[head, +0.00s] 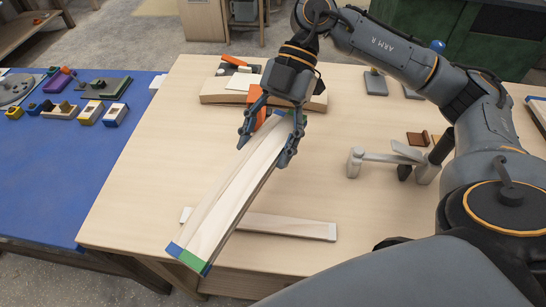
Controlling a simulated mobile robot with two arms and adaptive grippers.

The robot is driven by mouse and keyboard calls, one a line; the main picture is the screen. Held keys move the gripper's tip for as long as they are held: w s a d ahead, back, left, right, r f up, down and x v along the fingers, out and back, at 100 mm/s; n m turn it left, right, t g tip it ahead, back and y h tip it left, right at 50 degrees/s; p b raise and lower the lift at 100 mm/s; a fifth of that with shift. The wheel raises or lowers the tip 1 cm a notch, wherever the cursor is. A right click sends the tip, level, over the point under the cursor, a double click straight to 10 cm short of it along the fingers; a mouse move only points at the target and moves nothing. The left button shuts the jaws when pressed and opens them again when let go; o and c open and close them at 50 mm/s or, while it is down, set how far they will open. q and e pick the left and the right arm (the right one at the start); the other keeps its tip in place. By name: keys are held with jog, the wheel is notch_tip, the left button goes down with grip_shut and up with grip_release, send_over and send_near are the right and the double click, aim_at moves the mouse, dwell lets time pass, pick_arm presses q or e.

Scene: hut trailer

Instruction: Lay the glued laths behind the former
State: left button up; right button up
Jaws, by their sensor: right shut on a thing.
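My right gripper (264,154) is shut on a bundle of pale wooden laths (225,203), its fingers on either side near the far end. The bundle has blue and green ends and runs from the gripper down and left, above the table. A low pale wooden block (213,97) with flat and orange pieces on it stands at the back of the table, behind the gripper. It may be the former, but the gripper hides part of it. An orange part (256,106) shows beside the gripper. My left gripper is not in view.
The wooden table (135,205) has a loose pale strip (290,228) lying under and right of the bundle. A grey clamp-like tool (382,158) stands on the right. A blue bench (60,175) with several small tools adjoins on the left. The table's left-middle is clear.

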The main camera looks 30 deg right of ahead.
jog(key=w+d+f, duration=0.1)
jog(key=w+d, duration=0.1)
jog(key=w+d+f+p, duration=0.1)
jog(key=w+d, duration=0.1)
jog(key=w+d+f, duration=0.2)
jog(key=shift+w+p, duration=0.3)
jog(key=shift+w, duration=0.1)
jog(key=w+f, duration=0.1)
jog(key=w+d+f, duration=0.1)
jog(key=f, duration=0.1)
jog(key=d+f, duration=0.1)
jog(key=f, duration=0.1)
jog(key=shift+w+d, duration=0.25)
jog(key=shift+w, duration=0.15)
jog(key=shift+w+d+f, duration=0.2)
jog(key=shift+f, duration=0.1)
notch_tip(320, 180, down, 2)
jog(key=shift+f+p, duration=0.15)
jog(key=shift+p, duration=0.55)
jog(key=shift+f, duration=0.4)
